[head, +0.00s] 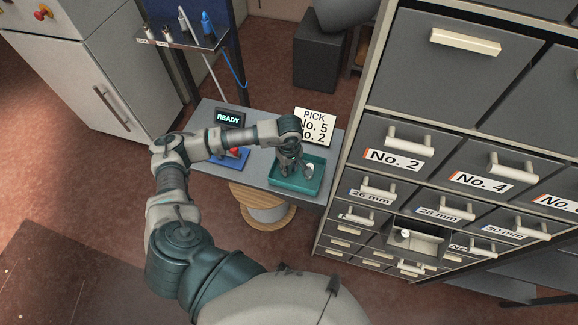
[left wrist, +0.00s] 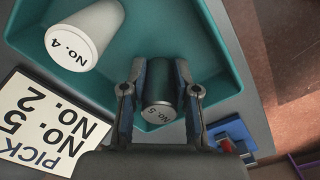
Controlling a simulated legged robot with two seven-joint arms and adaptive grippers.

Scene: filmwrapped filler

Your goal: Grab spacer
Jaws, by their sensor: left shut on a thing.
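A grey cylindrical spacer marked No. 5 (left wrist: 160,92) is between the fingers of my left gripper (left wrist: 158,100), which is shut on it. The spacer is low in the teal tray (left wrist: 222,62), near one wall; I cannot tell whether it touches the tray floor. A white spacer marked No. 4 (left wrist: 88,35) lies in the same tray, apart from the gripper. In the head view my left gripper (head: 289,165) reaches down into the tray (head: 297,188), hiding the grey spacer, with the white one (head: 309,169) beside it. My right gripper is not in view.
A sign (head: 315,124) reading PICK No. 5 No. 2 stands behind the tray, near a READY display (head: 229,118). A blue fixture (head: 230,160) sits left of the tray. A drawer cabinet (head: 455,130) rises at right, with one small drawer (head: 425,243) open.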

